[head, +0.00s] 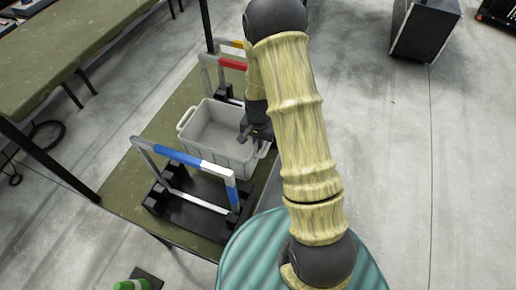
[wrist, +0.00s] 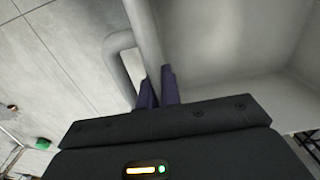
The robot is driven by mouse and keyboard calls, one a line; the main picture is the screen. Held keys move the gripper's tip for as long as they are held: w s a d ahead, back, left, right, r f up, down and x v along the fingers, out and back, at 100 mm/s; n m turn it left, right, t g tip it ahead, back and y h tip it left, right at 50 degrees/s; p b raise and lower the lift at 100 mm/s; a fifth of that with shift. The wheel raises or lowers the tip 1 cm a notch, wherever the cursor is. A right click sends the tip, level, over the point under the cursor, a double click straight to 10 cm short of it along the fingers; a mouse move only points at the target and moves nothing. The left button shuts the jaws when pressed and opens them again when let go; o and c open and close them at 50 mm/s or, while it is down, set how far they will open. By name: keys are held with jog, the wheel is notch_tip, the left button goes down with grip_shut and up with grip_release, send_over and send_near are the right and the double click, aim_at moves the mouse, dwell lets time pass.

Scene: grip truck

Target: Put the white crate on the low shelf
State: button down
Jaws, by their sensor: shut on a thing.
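The white crate (head: 206,150) is a light grey-white open box with handles at its ends. It appears empty and stands over the green shelf (head: 122,192) in the head view; I cannot tell whether it touches the surface. My gripper (head: 259,134) is at the crate's right side. In the wrist view, the dark fingers of my gripper (wrist: 157,88) are shut on the rim of the crate (wrist: 215,50), with a looped handle just left of them. My arm hides part of the area right of the crate.
A blue-and-white bar frame on a black base (head: 182,158) stands in front of the crate. A red-and-grey bar frame (head: 232,63) and a yellow one stand behind it. A longer green table (head: 70,45) is at upper left. A black box (head: 425,28) sits on open floor at upper right.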

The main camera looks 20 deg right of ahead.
jog(key=shift+f+p, duration=0.7)
jog(key=shift+f, duration=1.4)
jog(key=shift+f, duration=0.15)
jog(key=c, duration=1.6)
grip_release()
notch_tip(320, 180, up, 11)
jog(key=b, duration=0.4)
jog(key=shift+r, duration=0.65)
jog(key=shift+s, duration=0.1)
